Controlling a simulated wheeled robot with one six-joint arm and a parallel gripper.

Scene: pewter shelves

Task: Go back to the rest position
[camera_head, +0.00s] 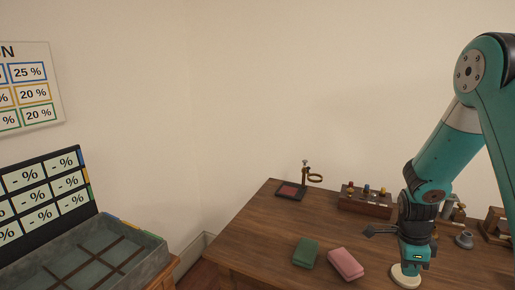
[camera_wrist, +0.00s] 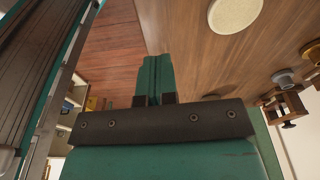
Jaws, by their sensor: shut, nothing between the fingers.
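My gripper (camera_wrist: 155,68) shows in the wrist view as two teal fingers pressed together, with nothing between them. In the head view my arm comes in from the right and its lower end hangs over the wooden table (camera_head: 245,255), close to a round cream disc (camera_head: 405,276). The fingertips are hard to make out there. The disc also shows at the top of the wrist view (camera_wrist: 235,12), apart from the fingers.
A green block (camera_head: 306,252) and a pink block (camera_head: 346,264) lie on the table. Behind them are a stand with a ring (camera_head: 306,178) and a wooden block with knobs (camera_head: 366,201). A grey divided tray (camera_head: 150,243) is at left. Small items stand right of my arm.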

